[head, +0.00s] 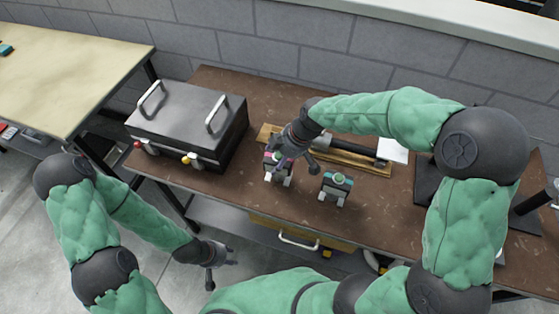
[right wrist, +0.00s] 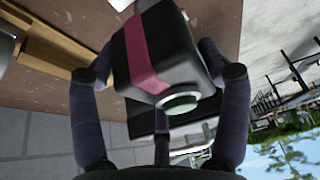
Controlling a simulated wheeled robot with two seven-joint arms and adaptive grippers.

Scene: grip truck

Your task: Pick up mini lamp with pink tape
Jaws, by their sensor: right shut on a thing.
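The mini lamp with pink tape (head: 277,168) is a small dark block with a pink band, at the middle of the brown table in the head view. It fills the upper middle of the right wrist view (right wrist: 150,50), where a round greenish cap shows on one face. My right gripper (head: 296,158) comes down over it, and its fingers stand on both sides of the lamp, shut on it. I cannot tell whether the lamp is clear of the table. My left gripper (head: 215,268) hangs in front of the table, away from the lamps; its finger gap is unclear.
A second mini lamp with a teal top (head: 336,187) stands just right of the held one. A wooden board (head: 372,166) with a dark tool lies behind. A black case (head: 190,120) with two handles stands at left. A white paper (head: 393,150) lies at right.

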